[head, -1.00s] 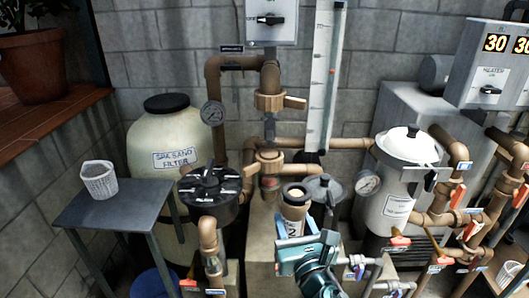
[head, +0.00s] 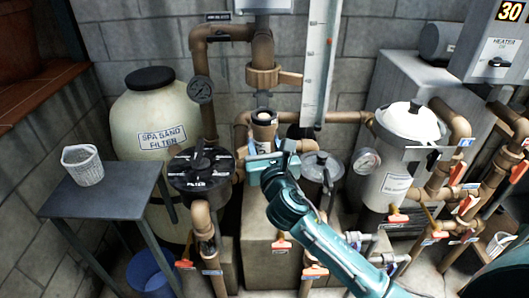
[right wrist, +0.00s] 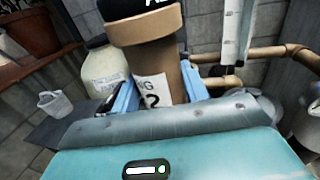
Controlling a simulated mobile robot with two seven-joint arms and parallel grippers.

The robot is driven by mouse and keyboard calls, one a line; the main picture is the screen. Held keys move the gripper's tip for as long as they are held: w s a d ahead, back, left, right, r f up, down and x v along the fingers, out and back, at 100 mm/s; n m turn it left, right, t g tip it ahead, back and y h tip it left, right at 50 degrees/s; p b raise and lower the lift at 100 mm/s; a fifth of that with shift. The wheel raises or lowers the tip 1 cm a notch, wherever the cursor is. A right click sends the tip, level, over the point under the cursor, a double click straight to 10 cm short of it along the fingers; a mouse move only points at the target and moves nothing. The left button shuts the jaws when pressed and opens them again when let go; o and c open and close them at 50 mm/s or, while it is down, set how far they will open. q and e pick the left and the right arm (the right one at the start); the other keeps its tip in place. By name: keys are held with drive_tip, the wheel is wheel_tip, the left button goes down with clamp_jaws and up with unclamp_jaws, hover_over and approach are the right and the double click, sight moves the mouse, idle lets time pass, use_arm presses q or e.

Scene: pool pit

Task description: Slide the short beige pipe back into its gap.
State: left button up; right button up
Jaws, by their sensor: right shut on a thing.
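The short beige pipe (head: 264,133) stands roughly upright in my right gripper (head: 270,160), its open dark top facing up. In the head view it appears just below the beige valve fitting (head: 263,76) of the vertical pipe line and covers the lower fitting there. I cannot tell its depth from that line. In the right wrist view the pipe (right wrist: 172,84) shows a white label and a wider collar, between the blue fingers. My right gripper is shut on it. My left gripper is not in view.
A black-topped filter (head: 200,165) stands close left, and a grey-lidded pot (head: 322,167) close right. A white canister (head: 405,150) with a gauge is farther right. A side table (head: 105,197) carries a white basket (head: 83,165). Pipework with red-handled valves crowds the lower right.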

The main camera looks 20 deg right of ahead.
drive_tip(key=shift+w+d+f+b, duration=0.1)
drive_tip(key=shift+w+d+b, duration=0.1)
drive_tip(key=shift+w, duration=0.25)
drive_tip(key=shift+w+d+f+b, duration=0.1)
drive_tip(key=shift+w+b, duration=0.1)
drive_tip(key=shift+w, duration=0.25)
use_arm(q)
drive_tip(key=b, duration=0.1)
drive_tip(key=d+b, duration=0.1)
drive_tip(key=b, duration=0.1)
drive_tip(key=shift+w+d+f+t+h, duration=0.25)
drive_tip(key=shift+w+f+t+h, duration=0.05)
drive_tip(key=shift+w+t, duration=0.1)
use_arm(e)
drive_tip(key=w+d, duration=0.1)
drive_tip(key=w, duration=0.5)
drive_tip(key=shift+d+f, duration=0.3)
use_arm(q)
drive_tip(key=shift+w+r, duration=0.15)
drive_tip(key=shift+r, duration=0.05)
use_arm(e)
drive_tip(key=shift+r, duration=0.1)
use_arm(q)
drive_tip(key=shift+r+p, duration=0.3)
drive_tip(key=shift+p, duration=0.05)
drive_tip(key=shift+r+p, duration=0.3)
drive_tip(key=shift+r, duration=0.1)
